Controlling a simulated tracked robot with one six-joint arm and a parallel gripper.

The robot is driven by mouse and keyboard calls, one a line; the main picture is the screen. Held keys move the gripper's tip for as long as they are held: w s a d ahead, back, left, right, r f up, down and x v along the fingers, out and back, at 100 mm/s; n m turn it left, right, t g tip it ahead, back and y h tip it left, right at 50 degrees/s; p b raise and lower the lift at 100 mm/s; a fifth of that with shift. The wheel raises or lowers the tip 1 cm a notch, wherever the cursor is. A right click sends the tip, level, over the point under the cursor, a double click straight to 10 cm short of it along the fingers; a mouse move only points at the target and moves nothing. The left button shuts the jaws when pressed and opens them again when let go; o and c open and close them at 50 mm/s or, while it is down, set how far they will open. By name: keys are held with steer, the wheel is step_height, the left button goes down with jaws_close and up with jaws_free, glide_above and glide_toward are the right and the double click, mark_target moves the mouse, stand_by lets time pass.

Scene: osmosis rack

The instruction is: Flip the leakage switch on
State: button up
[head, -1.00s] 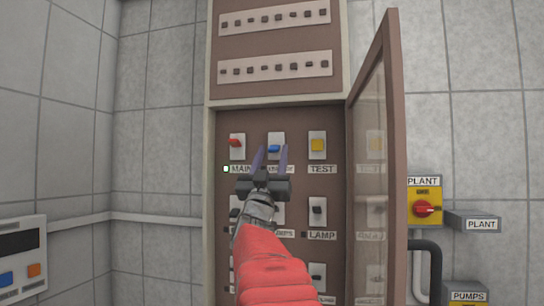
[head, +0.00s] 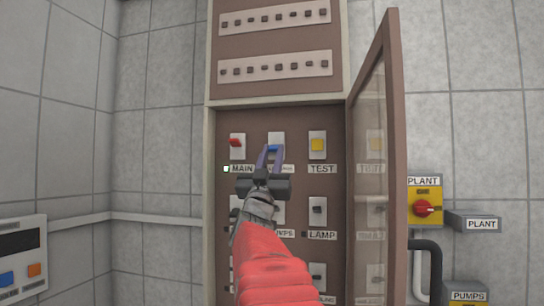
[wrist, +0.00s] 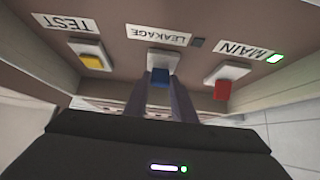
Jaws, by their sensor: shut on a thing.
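The leakage switch is a blue lever on a white plate (head: 276,138) in the top row of the open cabinet, between the red main switch (head: 236,143) and the yellow test switch (head: 317,145). In the wrist view its blue lever (wrist: 161,77) sits between my two fingers, under the upside-down LEAKAGE label (wrist: 158,34). My gripper (head: 270,150) is shut on the blue lever. The small lamp beside the LEAKAGE label (wrist: 198,43) is dark. The lamp beside the MAIN label (wrist: 274,58) glows green. In the head view my fingers partly hide the lever and its label.
The cabinet's glazed door (head: 372,170) stands open on the right. More switches, such as the lamp switch (head: 317,210), sit below, partly hidden by my arm. A yellow plant switch (head: 424,205) is on the wall at right. A control panel (head: 22,262) is at lower left.

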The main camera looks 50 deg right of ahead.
steer(key=shift+s+a+r+g+y, duration=0.15)
steer(key=shift+r+g+y, duration=0.3)
steer(key=shift+y, duration=0.6)
steer(key=shift+a+r+g+y, duration=0.15)
steer(key=shift+r+g+y, duration=0.3)
steer(key=shift+y, duration=0.6)
steer(key=shift+d+r+g+y, duration=0.1)
steer(key=shift+r+g+y, duration=0.45)
steer(key=shift+y, duration=0.7)
steer(key=shift+d+r+g+y, duration=0.1)
steer(key=shift+r+g+y, duration=0.4)
steer(key=shift+y, duration=0.75)
steer(key=o, duration=1.1)
steer(key=shift+a+r, duration=0.1)
steer(key=shift+c, duration=0.2)
steer(key=v, duration=1.3)
steer(key=shift+a, duration=0.35)
steer(key=shift+s, duration=0.15)
